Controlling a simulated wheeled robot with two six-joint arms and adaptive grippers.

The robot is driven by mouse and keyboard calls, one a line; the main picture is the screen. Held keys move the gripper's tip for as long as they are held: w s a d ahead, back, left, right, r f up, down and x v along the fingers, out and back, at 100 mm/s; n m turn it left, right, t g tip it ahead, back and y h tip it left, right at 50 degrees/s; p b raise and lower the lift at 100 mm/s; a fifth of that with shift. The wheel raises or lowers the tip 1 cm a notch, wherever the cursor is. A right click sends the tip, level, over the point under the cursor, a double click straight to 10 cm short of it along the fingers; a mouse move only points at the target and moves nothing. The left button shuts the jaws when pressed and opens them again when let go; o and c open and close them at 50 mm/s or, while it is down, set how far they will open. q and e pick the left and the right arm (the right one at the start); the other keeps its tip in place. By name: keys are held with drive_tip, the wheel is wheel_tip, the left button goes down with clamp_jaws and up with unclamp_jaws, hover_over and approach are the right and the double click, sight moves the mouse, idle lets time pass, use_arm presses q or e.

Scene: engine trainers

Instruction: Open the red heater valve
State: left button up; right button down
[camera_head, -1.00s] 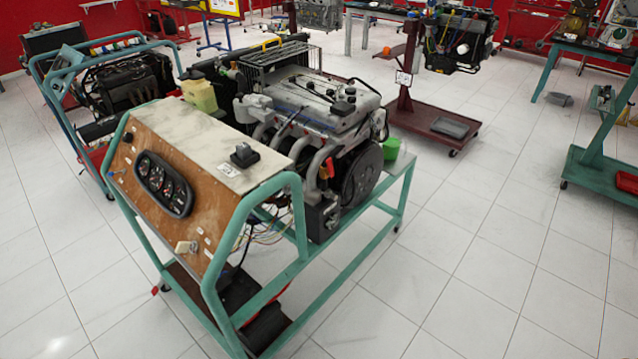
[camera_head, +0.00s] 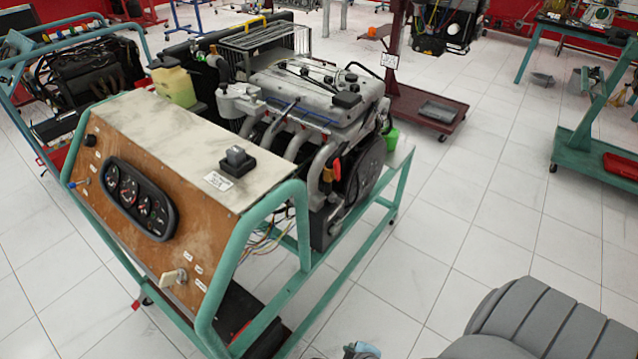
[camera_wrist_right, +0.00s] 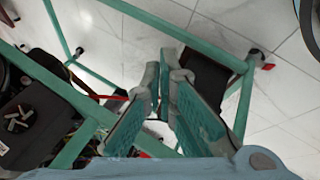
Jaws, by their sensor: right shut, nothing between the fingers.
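A small red part (camera_head: 337,168) stands at the front side of the engine (camera_head: 315,95), beside an orange-yellow one. It looks like the red heater valve, but it is too small here to tell its handle position. My right gripper (camera_wrist_right: 162,88) is shut and empty in the right wrist view, its teal-padded fingers above the green stand frame. In the head view only a bit of it (camera_head: 362,350) shows at the bottom edge, low and well apart from the red part. The valve is not clearly seen in the wrist view. My left gripper is not in view.
The engine stands on a green tube frame (camera_head: 340,290) with a slanted gauge panel (camera_head: 140,200) in front. A green cup (camera_head: 392,139) sits at the frame's far right corner. White floor (camera_head: 470,220) to the right is clear up to a red wheeled stand (camera_head: 430,105).

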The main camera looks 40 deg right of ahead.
drive_tip(key=w+d+r+n+t+h+b, duration=0.1)
drive_tip(key=w+r+n+t, duration=0.15)
drive_tip(key=w, duration=0.35)
drive_tip(key=w+d+r+n+t+h+b, duration=0.1)
drive_tip(key=w+r+t+b, duration=0.1)
drive_tip(key=w+r, duration=0.25)
wheel_tip(320, 180, up, 29)
drive_tip(key=n+t+h, duration=0.5)
drive_tip(key=t, duration=0.3)
hover_over(328, 179)
drive_tip(key=s+a, duration=0.4)
drive_tip(key=s, duration=0.1)
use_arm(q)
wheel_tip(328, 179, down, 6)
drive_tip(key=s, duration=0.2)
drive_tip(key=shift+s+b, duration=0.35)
use_arm(e)
drive_tip(key=shift+w+d+r+m+g, duration=0.15)
drive_tip(key=shift+w+d+m+g, duration=0.05)
drive_tip(key=shift+w+m+g, duration=0.05)
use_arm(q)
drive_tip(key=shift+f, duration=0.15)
